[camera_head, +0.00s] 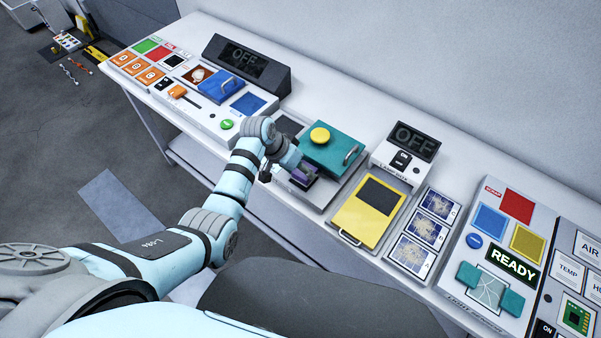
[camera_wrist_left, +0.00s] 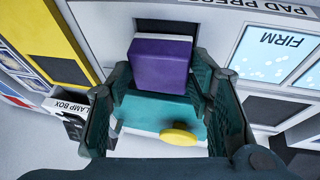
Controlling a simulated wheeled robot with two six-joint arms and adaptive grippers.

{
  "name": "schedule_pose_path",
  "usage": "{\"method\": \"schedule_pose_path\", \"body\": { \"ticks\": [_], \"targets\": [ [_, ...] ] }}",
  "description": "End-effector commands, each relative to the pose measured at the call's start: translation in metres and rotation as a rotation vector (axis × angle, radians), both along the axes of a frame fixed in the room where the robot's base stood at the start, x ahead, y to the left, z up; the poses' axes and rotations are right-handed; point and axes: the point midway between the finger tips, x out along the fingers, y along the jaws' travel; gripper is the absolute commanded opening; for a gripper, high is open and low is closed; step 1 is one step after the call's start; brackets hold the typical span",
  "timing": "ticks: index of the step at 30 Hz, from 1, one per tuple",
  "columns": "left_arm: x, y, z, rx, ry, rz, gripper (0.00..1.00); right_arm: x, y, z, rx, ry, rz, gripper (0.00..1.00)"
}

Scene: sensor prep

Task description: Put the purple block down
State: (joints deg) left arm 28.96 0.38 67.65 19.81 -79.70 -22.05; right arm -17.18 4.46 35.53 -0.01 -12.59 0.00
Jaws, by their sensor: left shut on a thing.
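The purple block (camera_head: 303,174) is in my left gripper (camera_head: 299,178), beside the front left corner of the teal press plate in the head view. In the left wrist view the purple block (camera_wrist_left: 159,66) sits between the two dark teal fingers, and my left gripper (camera_wrist_left: 162,78) is shut on it. A dark rectangle (camera_wrist_left: 166,26) shows just beyond the block on the panel marked PAD PRESS. I cannot tell whether the block touches the panel. My right gripper is in neither view.
The teal plate (camera_head: 331,148) with a yellow knob (camera_head: 320,135) is close beside the gripper. A yellow lidded box (camera_head: 369,212) and the lamp box (camera_head: 404,153) stand to the right. A switch panel (camera_head: 200,82) is to the left. The counter's front edge runs below the gripper.

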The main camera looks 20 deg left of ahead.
Motion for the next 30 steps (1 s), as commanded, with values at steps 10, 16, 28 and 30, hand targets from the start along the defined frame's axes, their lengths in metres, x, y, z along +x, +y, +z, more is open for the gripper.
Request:
{"method": "schedule_pose_path", "body": {
  "ticks": [10, 16, 28, 30],
  "targets": [
    [0.0, 0.0, -0.015, 0.0, 0.0, 0.001, 0.02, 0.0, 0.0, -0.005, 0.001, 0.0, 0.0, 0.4],
    [0.0, 0.0, -0.015, 0.0, 0.0, 0.001, 0.68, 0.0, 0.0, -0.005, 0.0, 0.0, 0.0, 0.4],
    [-0.002, 0.003, -0.004, 0.0, -0.002, 0.002, 0.68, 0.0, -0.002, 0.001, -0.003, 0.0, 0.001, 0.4],
    [-0.005, 0.007, 0.009, 0.0, -0.003, 0.001, 0.68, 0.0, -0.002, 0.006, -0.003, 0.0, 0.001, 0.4]
  ]
}}
